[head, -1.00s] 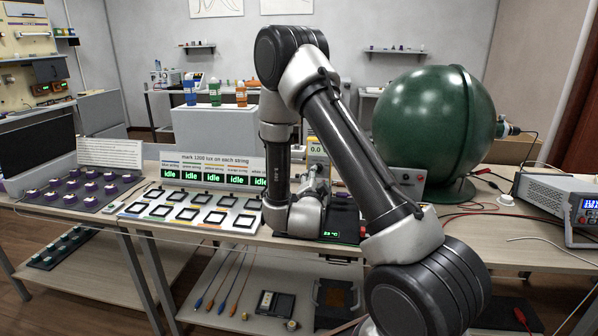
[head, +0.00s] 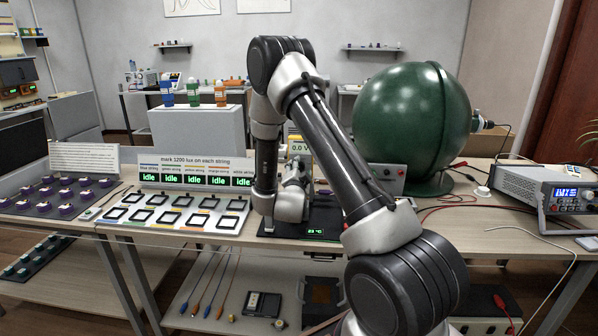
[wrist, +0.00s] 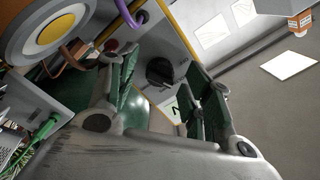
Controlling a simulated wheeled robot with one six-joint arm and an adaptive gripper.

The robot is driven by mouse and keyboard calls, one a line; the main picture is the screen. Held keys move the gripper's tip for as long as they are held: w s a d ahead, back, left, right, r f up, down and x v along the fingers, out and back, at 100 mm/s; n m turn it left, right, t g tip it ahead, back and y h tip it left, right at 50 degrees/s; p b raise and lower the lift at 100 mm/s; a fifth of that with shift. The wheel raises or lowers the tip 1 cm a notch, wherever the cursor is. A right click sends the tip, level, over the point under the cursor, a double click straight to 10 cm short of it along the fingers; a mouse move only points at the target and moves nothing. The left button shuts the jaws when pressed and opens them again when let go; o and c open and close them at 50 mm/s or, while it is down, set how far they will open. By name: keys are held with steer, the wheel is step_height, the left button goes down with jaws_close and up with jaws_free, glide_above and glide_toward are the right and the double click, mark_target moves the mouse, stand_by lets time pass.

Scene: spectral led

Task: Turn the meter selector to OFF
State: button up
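The yellow-edged meter (head: 300,147) stands on the bench behind my arm in the head view, its display reading about 0.0 V. Its lower part is hidden by my wrist. In the wrist view the meter's grey face (wrist: 172,38) is tilted, and a dark round selector knob (wrist: 160,72) shows on it. My gripper (wrist: 160,92) is open, with one finger on each side of the knob as seen from the wrist. I cannot tell whether the fingers touch the knob, and the selector's position is not readable.
A large green sphere (head: 412,125) stands right of my arm, with a small grey box (head: 388,178) near it. Left are a row of idle displays (head: 196,176) and a tray of square frames (head: 178,214). A power supply (head: 550,192) and loose cables lie right.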

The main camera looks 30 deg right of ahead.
steer(key=c, duration=0.9)
steer(key=shift+n, duration=0.3)
steer(key=n, duration=0.9)
steer(key=shift+f, duration=0.1)
steer(key=shift+n, duration=0.3)
steer(key=o, duration=1)
